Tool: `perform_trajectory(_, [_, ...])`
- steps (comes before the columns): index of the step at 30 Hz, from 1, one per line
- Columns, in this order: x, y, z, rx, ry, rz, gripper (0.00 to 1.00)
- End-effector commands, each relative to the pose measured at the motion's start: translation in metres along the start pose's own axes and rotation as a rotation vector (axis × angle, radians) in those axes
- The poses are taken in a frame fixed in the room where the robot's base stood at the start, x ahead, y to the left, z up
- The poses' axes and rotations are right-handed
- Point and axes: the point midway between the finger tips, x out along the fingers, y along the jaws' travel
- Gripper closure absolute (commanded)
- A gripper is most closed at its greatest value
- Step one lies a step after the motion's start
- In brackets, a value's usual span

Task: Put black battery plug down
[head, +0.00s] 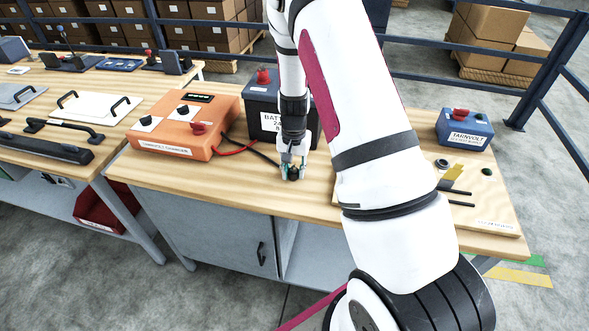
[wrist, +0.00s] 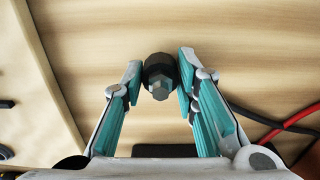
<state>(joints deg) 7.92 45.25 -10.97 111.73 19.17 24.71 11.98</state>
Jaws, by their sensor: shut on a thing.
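The black battery plug (wrist: 160,72) sits between the fingertips of my gripper (wrist: 161,78) in the wrist view, with a finger against each side. In the head view my gripper (head: 292,172) points down at the wooden bench top (head: 215,188), in front of the battery (head: 262,118). The plug shows there as a small dark shape (head: 293,174) at the fingertips, at or just above the wood; I cannot tell whether it touches. A black cable (head: 250,151) runs from the orange charger (head: 185,125) toward my gripper.
A red cable (head: 236,150) lies beside the charger. The bench top in front of the charger is clear.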

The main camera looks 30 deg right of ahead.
Motion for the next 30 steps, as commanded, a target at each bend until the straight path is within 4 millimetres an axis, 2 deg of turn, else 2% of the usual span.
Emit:
perform_trajectory(9, [0.003, 0.000, 0.000, 0.000, 0.000, 0.000, 1.00])
perform_trajectory(10, [0.003, 0.000, 0.000, 0.000, 0.000, 0.000, 0.66])
perform_trajectory(12, [0.002, 0.000, 0.000, 0.000, 0.000, 0.000, 0.53])
perform_trajectory(23, [-0.001, 0.000, 0.000, 0.000, 0.001, -0.001, 0.53])
perform_trajectory(26, [-0.011, -0.001, -0.001, 0.000, 0.003, -0.002, 0.53])
perform_trajectory(30, [-0.034, -0.001, -0.001, 0.000, 0.004, -0.002, 0.53])
